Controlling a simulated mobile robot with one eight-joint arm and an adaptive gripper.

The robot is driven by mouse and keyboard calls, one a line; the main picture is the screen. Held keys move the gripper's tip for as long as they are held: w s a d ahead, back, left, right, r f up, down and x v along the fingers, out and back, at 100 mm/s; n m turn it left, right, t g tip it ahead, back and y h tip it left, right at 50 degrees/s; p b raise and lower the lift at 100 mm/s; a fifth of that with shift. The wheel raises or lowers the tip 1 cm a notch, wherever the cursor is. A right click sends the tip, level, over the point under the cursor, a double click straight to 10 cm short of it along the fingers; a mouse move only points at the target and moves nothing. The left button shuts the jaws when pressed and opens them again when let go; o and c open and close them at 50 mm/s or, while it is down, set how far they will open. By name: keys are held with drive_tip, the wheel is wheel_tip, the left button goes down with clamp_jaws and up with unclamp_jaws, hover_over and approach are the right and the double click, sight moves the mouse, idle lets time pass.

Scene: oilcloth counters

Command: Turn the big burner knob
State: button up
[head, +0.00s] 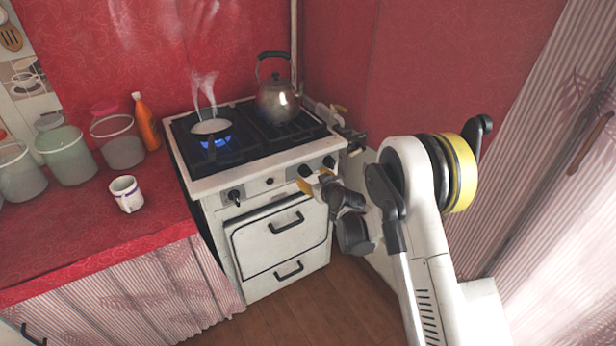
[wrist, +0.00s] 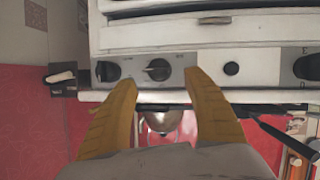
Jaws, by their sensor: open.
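The white stove (head: 260,160) has a front panel with several dark knobs; no readable label says which is the big burner's. My gripper (head: 315,180) is at the right part of the panel. Its yellow fingers are open and empty. The wrist view looks upside down, with one knob (wrist: 157,69) in the gap between the fingertips (wrist: 163,80), not visibly touched. Another knob (wrist: 106,71) sits just left of it, and a larger-looking one (wrist: 307,67) at the right edge. In the head view the left knob (head: 234,195) is clear of my gripper.
A pan (head: 211,126) steams over a blue flame on the left burner; a kettle (head: 277,102) stands on the right. A white mug (head: 127,194), jars (head: 67,153) and an orange bottle (head: 146,125) stand on the red counter (head: 80,235). The wall is close on the right.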

sight(307, 174)
drive_tip(key=b+x, duration=0.2)
drive_tip(key=x, duration=0.4)
drive_tip(key=shift+w+f, duration=0.15)
drive_tip(key=c, duration=1.2)
